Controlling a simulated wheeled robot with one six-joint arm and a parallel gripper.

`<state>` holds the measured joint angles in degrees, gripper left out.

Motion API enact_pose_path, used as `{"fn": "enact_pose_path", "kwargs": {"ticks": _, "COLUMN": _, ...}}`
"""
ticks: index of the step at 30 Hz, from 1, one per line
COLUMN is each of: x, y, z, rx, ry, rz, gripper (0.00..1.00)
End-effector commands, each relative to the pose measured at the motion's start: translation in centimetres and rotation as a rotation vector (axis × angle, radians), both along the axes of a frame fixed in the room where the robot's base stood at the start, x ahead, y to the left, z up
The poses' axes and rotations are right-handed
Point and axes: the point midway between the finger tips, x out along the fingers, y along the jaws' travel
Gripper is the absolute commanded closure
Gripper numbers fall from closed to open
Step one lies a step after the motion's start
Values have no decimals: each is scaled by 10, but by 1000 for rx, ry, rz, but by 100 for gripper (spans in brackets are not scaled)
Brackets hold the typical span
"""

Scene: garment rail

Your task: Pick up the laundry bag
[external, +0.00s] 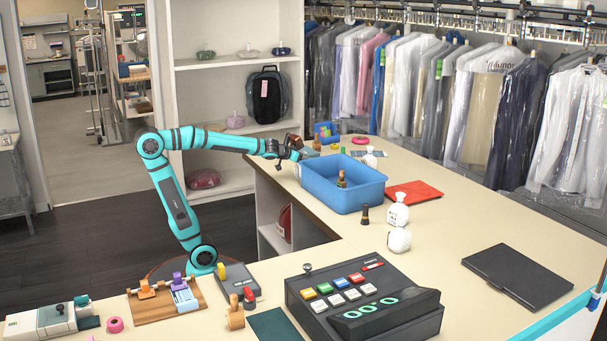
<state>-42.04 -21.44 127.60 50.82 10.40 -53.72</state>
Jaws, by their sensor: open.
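Several small white sacks with narrow necks look like laundry bags; I cannot tell which one the task means. One white sack (398,241) stands on the counter right of the blue bin, and a second white sack (397,212) stands just behind it. A third white sack (370,159) is behind the bin, partly hidden by its rim. My gripper (312,153) is open at the end of my outstretched arm, above the far left corner of the bin. It is apart from the white sacks, and its fingers are small in this view.
The blue bin (333,199) holds a small brown-handled item. A red folder (414,193) lies to its right. A dark stamp (365,214) stands before it. A cash register (362,306) and a black folder (515,277) lie nearer. Clear counter lies between the folders.

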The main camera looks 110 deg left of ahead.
Motion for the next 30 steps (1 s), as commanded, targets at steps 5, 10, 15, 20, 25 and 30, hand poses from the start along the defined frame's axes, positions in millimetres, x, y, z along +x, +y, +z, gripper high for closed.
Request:
{"fn": "enact_pose_path", "kwargs": {"ticks": 5, "x": 4, "y": 5, "z": -3, "rx": -1, "ry": 1, "rz": 0, "gripper": 54}}
{"fn": "enact_pose_path", "kwargs": {"ticks": 10, "x": 5, "y": 6, "z": -3, "rx": 0, "ry": 0, "rz": -1, "gripper": 54}}
{"fn": "enact_pose_path", "kwargs": {"ticks": 15, "x": 5, "y": 5, "z": -3, "rx": 0, "ry": 0, "rz": -1, "gripper": 77}}
{"fn": "enact_pose_path", "kwargs": {"ticks": 20, "x": 5, "y": 5, "z": -3, "rx": 0, "ry": 0, "rz": -1, "gripper": 100}}
{"fn": "enact_pose_path", "kwargs": {"ticks": 25, "x": 5, "y": 5, "z": -3, "rx": 0, "ry": 0, "rz": -1, "gripper": 100}}
{"fn": "enact_pose_path", "kwargs": {"ticks": 30, "x": 5, "y": 5, "z": -2, "rx": -1, "ry": -1, "rz": -1, "gripper": 100}}
